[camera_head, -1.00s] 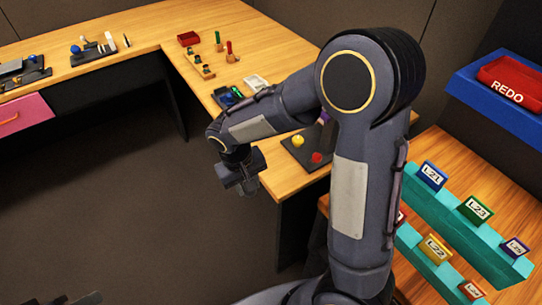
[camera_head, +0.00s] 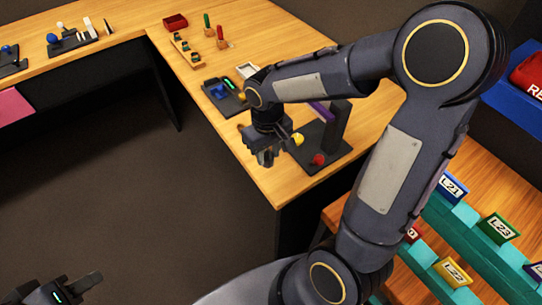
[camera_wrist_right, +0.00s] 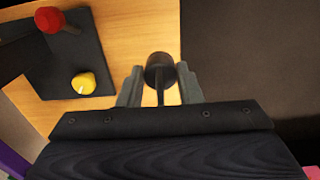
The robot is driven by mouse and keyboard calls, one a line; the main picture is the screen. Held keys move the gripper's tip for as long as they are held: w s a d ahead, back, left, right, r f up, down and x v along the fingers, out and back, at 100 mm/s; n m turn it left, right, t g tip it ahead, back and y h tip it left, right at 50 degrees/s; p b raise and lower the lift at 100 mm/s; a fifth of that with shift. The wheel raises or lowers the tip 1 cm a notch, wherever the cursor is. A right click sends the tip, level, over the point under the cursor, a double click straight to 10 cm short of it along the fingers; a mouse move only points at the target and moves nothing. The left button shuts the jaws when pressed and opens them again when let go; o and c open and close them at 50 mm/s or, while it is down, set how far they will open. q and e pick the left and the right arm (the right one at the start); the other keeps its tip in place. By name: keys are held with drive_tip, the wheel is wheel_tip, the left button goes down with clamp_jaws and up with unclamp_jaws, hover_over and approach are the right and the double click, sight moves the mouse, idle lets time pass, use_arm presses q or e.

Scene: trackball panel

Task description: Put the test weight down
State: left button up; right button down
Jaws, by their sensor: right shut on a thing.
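The test weight (camera_wrist_right: 158,70), a dark round-headed piece on a thin stem, sits between the fingers of my right gripper (camera_wrist_right: 160,88) in the right wrist view. My right gripper is shut on it. In the head view my right gripper (camera_head: 267,156) points down by the table's left edge, left of a dark panel. The weight cannot be made out clearly there. My left gripper (camera_head: 75,289) is at the bottom left corner, cut by the frame, far from the table; its opening is unclear.
The dark panel (camera_head: 327,140) carries a yellow knob (camera_head: 298,139), a red knob (camera_head: 318,160) and an upright dark post. Behind it are a dark tray with a blue piece (camera_head: 220,90), a peg rack (camera_head: 187,53) and a red box (camera_head: 175,22). Bare wood lies near the table's front corner.

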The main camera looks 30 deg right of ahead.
drive_tip(key=f, duration=0.1)
drive_tip(key=w+d+f, duration=0.1)
drive_tip(key=d+f, duration=0.1)
drive_tip(key=shift+w, duration=0.4)
drive_tip(key=shift+w+f, duration=0.15)
drive_tip(key=shift+f, duration=1.55)
drive_tip(key=shift+f, duration=0.1)
drive_tip(key=c, duration=1)
unclamp_jaws()
